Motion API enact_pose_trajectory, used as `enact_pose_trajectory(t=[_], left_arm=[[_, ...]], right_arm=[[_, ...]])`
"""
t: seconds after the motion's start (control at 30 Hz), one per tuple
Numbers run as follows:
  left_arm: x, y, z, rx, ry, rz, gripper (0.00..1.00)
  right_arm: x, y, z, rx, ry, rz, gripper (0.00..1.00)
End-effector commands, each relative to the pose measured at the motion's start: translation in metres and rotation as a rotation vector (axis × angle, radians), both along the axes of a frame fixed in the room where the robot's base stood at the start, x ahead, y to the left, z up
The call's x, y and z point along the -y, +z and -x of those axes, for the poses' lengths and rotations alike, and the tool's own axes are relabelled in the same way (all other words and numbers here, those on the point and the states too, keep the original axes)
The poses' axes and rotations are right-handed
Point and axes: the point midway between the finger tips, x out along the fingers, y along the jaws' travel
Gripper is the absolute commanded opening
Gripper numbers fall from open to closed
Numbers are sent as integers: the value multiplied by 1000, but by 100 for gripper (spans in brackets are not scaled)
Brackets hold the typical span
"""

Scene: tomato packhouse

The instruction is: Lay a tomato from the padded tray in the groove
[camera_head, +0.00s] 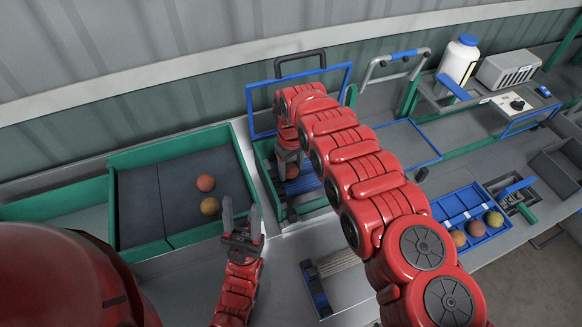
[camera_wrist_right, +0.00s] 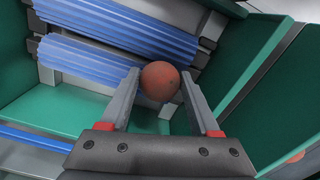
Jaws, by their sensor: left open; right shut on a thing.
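The padded tray (camera_head: 110,215) has green walls and a dark pad at left in the head view. An orange-red tomato (camera_head: 205,183) and a more orange tomato (camera_head: 209,206) lie on its pad. My right gripper (camera_head: 290,168) reaches into the green-walled roller unit. In the right wrist view its fingers (camera_wrist_right: 160,92) are shut on a red tomato (camera_wrist_right: 160,80). Two blue ribbed rollers (camera_wrist_right: 110,68) with a groove between them lie beyond it; I cannot tell whether the tomato touches them. My left gripper (camera_head: 241,212) is open and empty beside the tray's right wall.
A blue divided tray (camera_head: 463,204) with several tomatoes stands at right. A white bottle (camera_head: 459,60) and a grey box (camera_head: 509,69) stand at the back right. A blue frame (camera_head: 340,75) rises behind the roller unit. Part of another reddish object (camera_wrist_right: 296,157) shows at the wrist view's lower right.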

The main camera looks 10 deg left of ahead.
Motion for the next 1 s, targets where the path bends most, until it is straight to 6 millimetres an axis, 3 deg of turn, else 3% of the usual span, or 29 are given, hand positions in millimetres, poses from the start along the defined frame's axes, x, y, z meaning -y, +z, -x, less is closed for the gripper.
enact_pose_trajectory(t=[0.87, 0.9, 1.0], left_arm=[[0, -6, 0, 0, 0, 0, 50], [0, -6, 0, 0, 0, 0, 50], [0, -5, 0, 0, 0, 0, 50]], right_arm=[[0, -7, 0, 0, 0, 0, 36], [0, -7, 0, 0, 0, 0, 66], [0, -6, 0, 0, 0, 0, 84]])
